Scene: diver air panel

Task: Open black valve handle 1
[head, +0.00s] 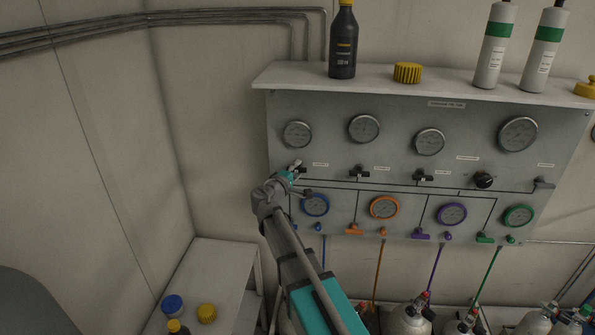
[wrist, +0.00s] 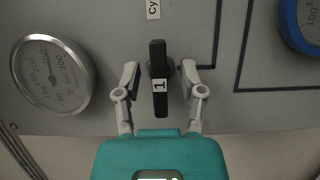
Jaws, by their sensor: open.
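My gripper (wrist: 160,78) is open, with one finger on each side of the handle and a gap visible on both sides. In the head view my gripper (head: 291,174) is at the left end of the panel's handle row and covers most of handle 1 (head: 302,170). Whether the fingertips reach the handle's full depth cannot be told.
A pressure gauge (wrist: 51,75) is left of the handle in the wrist view, and a blue-ringed gauge (wrist: 303,22) is at upper right. Other black handles (head: 360,173) sit along the panel. Bottles, such as a dark one (head: 343,45), stand on the shelf above.

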